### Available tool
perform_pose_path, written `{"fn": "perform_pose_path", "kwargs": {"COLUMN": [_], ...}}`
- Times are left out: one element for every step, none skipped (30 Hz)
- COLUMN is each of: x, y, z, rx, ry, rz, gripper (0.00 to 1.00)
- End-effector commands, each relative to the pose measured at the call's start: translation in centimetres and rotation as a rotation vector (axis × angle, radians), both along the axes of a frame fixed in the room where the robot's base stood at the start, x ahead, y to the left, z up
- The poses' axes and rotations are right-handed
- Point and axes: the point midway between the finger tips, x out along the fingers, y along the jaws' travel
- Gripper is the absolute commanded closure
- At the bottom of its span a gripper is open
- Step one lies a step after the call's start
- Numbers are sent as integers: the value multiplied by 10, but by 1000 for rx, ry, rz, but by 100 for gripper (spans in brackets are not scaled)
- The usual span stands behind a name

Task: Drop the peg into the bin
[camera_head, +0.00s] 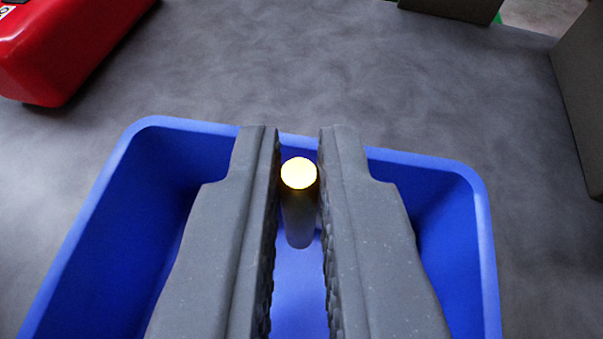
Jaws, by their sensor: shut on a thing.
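The peg (299,205) is a cylinder with a bright pale-yellow top and a darker grey lower part. It stands about upright between the fingertips of my gripper (299,180). My gripper is shut on the peg, with its two grey ridged fingers on either side. The blue bin (480,230) lies below and around the fingers in the picture, with its open top facing up. The peg is in front of the bin's inside as seen from here. The fingers hide parts of the bin's far wall and floor, and its near side is out of the picture.
A red object (60,45) with a white label lies at the upper left on the grey surface (330,70). Dark blocks stand at the top right and right edge (580,100).

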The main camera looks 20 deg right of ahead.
Motion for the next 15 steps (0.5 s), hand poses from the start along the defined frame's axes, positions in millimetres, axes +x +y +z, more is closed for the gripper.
{"fn": "perform_pose_path", "kwargs": {"x": [0,0,0,0,0,0,0,0,0,0,0,0,0,0,0], "y": [1,1,1,1,1,1,1,2,2,2,2,2,2,2,2], "z": [-7,-8,-10,-11,-11,-11,-11,-11,-11,-11,-10,-10,-10,-10,-10], "rx": [0,0,0,0,0,0,0,0,0,0,0,0,0,0,0], "ry": [-1,-1,-1,-1,-1,-1,-1,-1,-1,-1,-1,-1,-1,0,-1], "rz": [1,1,1,2,2,2,2,2,2,2,2,2,2,2,2], "gripper": [100,100,100,100,100,100,100,100,100,100,100,100,100,88,76]}}
